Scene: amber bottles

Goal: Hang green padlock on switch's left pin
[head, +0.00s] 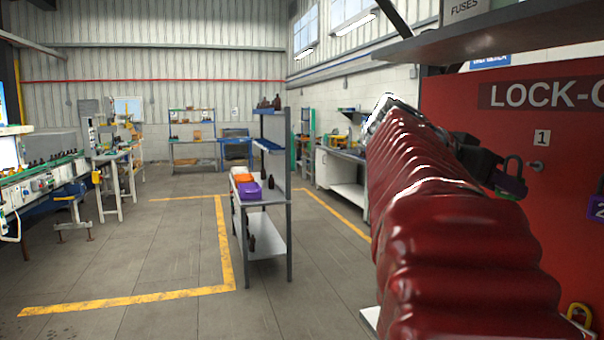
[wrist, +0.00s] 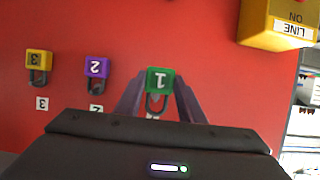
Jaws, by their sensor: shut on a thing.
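The green padlock (wrist: 160,80), marked 1, is between the fingertips of my gripper (wrist: 160,88) in the wrist view, its dark shackle pointing down in that picture. My gripper (head: 508,184) is shut on it. The yellow switch box (wrist: 278,24) is at the top right of the wrist view, partly cut off. Its left pin cannot be made out.
On the red board (head: 455,105) hang a purple padlock (wrist: 96,66) and a yellow padlock (wrist: 38,60). A grey shelf (head: 500,38) juts out above the board. White shelving (wrist: 302,120) stands at the right of the wrist view. A rack (head: 262,200) and open floor are left.

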